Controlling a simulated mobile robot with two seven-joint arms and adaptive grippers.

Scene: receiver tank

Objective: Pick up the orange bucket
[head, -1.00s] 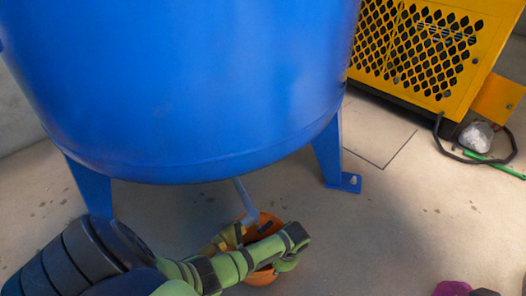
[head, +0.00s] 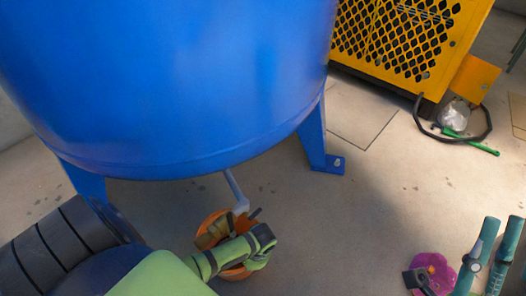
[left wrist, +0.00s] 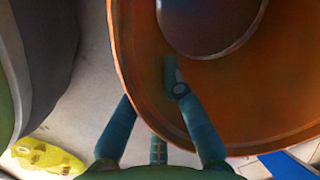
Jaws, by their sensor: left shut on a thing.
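The orange bucket (head: 236,274) is below the blue tank at the lower middle of the head view, partly covered by my green left arm. In the left wrist view the bucket (left wrist: 235,115) fills the upper right. My left gripper (left wrist: 148,85) is shut on its rim wall, one teal finger inside and the other outside. Whether the bucket touches the floor is not clear. My right gripper (head: 502,222) is at the lower right of the head view, its teal fingers apart and empty.
The blue tank (head: 170,80) stands above the bucket, with a leg (head: 313,140) to its right and a thin grey pipe (head: 235,188) pointing down towards the bucket. A yellow cabinet (head: 400,45) and black hose (head: 488,125) are at the upper right. The floor between is clear.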

